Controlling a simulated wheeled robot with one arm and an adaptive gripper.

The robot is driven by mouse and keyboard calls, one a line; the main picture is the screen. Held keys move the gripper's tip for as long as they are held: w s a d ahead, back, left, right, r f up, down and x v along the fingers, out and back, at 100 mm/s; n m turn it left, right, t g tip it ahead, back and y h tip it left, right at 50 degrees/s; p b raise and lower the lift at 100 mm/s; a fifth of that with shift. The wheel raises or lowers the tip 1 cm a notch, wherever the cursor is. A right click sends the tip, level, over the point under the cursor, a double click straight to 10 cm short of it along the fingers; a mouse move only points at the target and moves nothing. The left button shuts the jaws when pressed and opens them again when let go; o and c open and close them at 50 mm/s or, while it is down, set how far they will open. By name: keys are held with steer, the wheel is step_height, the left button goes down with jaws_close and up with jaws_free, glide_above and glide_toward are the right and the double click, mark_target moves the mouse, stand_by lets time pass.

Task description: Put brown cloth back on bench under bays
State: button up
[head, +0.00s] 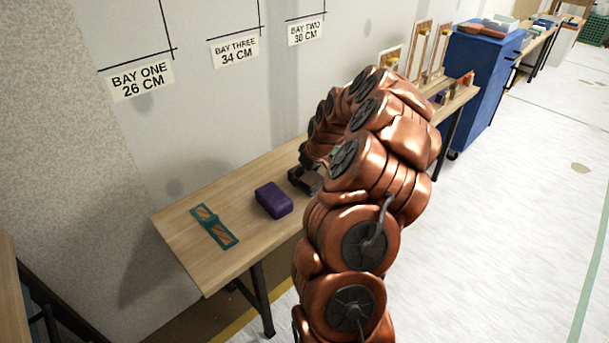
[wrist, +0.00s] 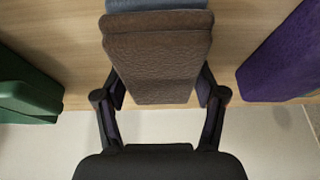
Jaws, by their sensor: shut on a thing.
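The brown cloth (wrist: 155,62) is a thick folded block with a leathery texture. In the wrist view it is between the two fingers of my gripper (wrist: 160,92), which is shut on its sides. The bench (head: 185,227) under the bay signs has a light wood top, and its wood also shows below the cloth in the wrist view (wrist: 80,70). In the head view my gripper (head: 305,180) is low over the bench, to the right of the purple folded cloth (head: 272,200). My arm hides much of it there. I cannot tell whether the brown cloth touches the bench.
In the wrist view a blue-grey piece (wrist: 155,4) lies behind the brown cloth, a green block (wrist: 28,92) to the left and the purple cloth (wrist: 288,58) to the right. A teal-edged item (head: 214,226) lies near the bench's left end. A blue cabinet (head: 478,80) stands beyond.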

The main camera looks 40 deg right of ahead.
steer(key=shift+f, duration=0.1)
steer(key=o, duration=1.2)
steer(key=shift+c, duration=0.2)
